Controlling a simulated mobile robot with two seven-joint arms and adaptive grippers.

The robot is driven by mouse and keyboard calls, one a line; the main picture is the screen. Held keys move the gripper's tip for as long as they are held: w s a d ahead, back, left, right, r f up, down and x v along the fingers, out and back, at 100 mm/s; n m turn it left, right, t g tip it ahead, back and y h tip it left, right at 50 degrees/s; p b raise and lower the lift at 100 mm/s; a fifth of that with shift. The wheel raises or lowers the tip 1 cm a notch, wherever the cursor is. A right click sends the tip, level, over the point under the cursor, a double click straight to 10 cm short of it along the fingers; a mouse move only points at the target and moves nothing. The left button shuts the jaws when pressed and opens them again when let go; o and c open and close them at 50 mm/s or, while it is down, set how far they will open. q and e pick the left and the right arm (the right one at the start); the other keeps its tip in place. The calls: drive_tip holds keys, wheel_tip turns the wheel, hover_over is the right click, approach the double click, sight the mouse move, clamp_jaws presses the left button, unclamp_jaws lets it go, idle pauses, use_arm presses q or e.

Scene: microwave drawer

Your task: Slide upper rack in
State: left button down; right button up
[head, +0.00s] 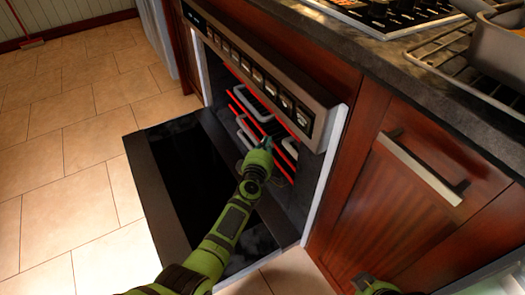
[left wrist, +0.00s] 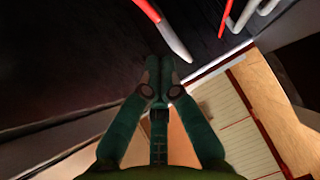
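The oven (head: 262,75) stands with its front door (head: 185,180) folded down. Inside are racks with red edges and pale grey handles. The upper rack (head: 254,104) shows its handle near the opening; how far out it stands is hard to tell. My left gripper (head: 266,143) is in the opening, in front of the racks and below the upper handle. In the left wrist view its fingers (left wrist: 159,62) are together with nothing visible between them. A red rack edge with a grey end (left wrist: 168,30) lies just beyond the tips. Part of my right arm (head: 375,286) shows at the bottom; its fingers cannot be made out.
The open door lies below my left forearm. A stone counter (head: 372,50) with a stovetop (head: 395,12) and a pot (head: 500,45) is above right. A wooden cabinet (head: 420,190) with a bar handle is right of the oven.

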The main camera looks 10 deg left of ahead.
use_arm(q)
drive_tip(key=s+p, duration=0.2)
drive_tip(key=s, duration=0.1)
drive_tip(key=s+p, duration=0.1)
drive_tip(key=s, duration=0.1)
drive_tip(key=shift+a+r, duration=0.3)
use_arm(e)
wheel_tip(320, 180, down, 8)
drive_tip(key=g, duration=0.1)
drive_tip(key=shift+w, duration=0.2)
